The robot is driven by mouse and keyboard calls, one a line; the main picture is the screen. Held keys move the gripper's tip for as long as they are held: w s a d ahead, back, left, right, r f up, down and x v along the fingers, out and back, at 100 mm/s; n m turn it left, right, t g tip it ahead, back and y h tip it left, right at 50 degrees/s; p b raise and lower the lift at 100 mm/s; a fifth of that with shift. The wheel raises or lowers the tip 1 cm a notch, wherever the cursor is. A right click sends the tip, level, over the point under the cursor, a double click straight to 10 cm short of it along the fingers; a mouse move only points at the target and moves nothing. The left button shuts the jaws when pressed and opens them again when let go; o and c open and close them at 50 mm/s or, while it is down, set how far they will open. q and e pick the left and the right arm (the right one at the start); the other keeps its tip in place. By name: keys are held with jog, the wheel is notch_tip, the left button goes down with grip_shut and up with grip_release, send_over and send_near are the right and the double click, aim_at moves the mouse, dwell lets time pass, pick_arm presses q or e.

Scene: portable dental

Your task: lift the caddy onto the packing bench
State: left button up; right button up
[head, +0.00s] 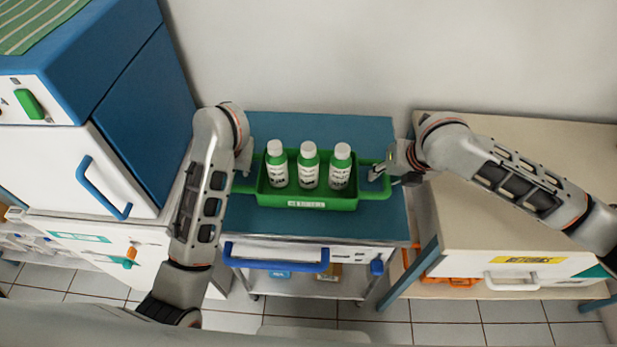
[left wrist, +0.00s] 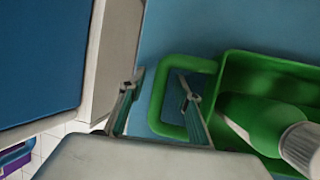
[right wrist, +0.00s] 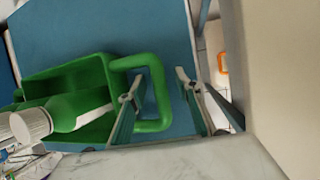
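The green caddy (head: 308,202) stands level on a blue-topped cart (head: 330,126). It holds three green bottles with white caps and has a loop handle at each end. My left gripper is mostly hidden by its own arm in the head view. In the left wrist view my open left gripper (left wrist: 158,88) has one finger on each side of the left handle's outer bar (left wrist: 158,100). My right gripper (head: 384,175) is at the right handle. In the right wrist view it is open (right wrist: 156,88), its fingers on either side of that handle's outer bar (right wrist: 160,100).
A beige-topped bench (head: 475,215) with a yellow-labelled drawer stands close on the right. I cannot tell whether it is the packing bench. Its visible top is clear apart from my right arm above it. A blue and white cabinet (head: 150,100) stands left, with a wall behind.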

pick_arm(q)
jog(key=shift+w+f, duration=0.1)
jog(key=shift+f, duration=0.05)
pick_arm(e)
jog(key=shift+f, duration=0.15)
pick_arm(q)
grip_shut()
pick_arm(e)
grip_shut()
jog(key=shift+w, duration=0.1)
